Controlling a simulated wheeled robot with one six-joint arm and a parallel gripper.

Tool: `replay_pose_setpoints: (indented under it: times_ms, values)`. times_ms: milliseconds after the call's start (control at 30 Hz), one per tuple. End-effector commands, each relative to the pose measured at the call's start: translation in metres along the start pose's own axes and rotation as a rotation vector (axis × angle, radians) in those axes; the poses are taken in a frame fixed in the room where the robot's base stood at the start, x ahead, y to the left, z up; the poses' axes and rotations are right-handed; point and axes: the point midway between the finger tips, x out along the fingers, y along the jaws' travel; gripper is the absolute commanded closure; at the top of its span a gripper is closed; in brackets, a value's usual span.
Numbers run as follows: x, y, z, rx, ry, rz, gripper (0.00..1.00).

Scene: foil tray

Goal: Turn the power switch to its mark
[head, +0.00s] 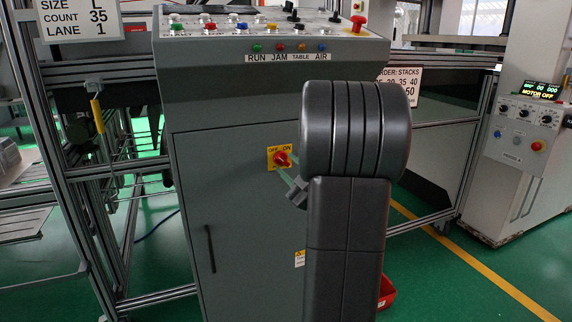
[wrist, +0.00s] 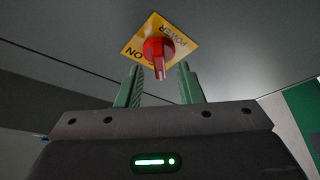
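The power switch is a red knob (head: 281,158) on a yellow plate (head: 272,150) marked OFF and ON, on the front of a grey cabinet. In the wrist view the knob (wrist: 157,52) has a raised grip pointing down the picture, and the yellow plate (wrist: 185,42) appears turned, with ON at the lower left. My gripper (head: 287,172) is at the switch, partly hidden behind my arm in the head view. In the wrist view its green fingers (wrist: 161,75) are open, one on each side of the knob's grip, with a gap on both sides. Which mark the knob points to is unclear.
The grey cabinet (head: 228,215) has a black handle (head: 211,248) at left. Its sloped top panel carries several buttons and a red emergency knob (head: 358,24). Metal frames flank it. A white control box (head: 520,130) stands at right. My arm hides the cabinet's right part.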

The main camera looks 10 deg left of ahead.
Motion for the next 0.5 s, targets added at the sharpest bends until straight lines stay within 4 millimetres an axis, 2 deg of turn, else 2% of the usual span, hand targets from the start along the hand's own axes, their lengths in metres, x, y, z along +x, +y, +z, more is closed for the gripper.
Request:
replay_pose_setpoints:
  times_ms: [100, 200, 500]
  values:
    - [0.013, -0.001, 0.000, 0.000, 0.002, -0.001, 0.66]
    - [0.018, 0.000, 0.000, 0.001, 0.000, 0.000, 0.66]
    - [0.020, 0.000, 0.000, 0.001, -0.001, 0.000, 0.66]
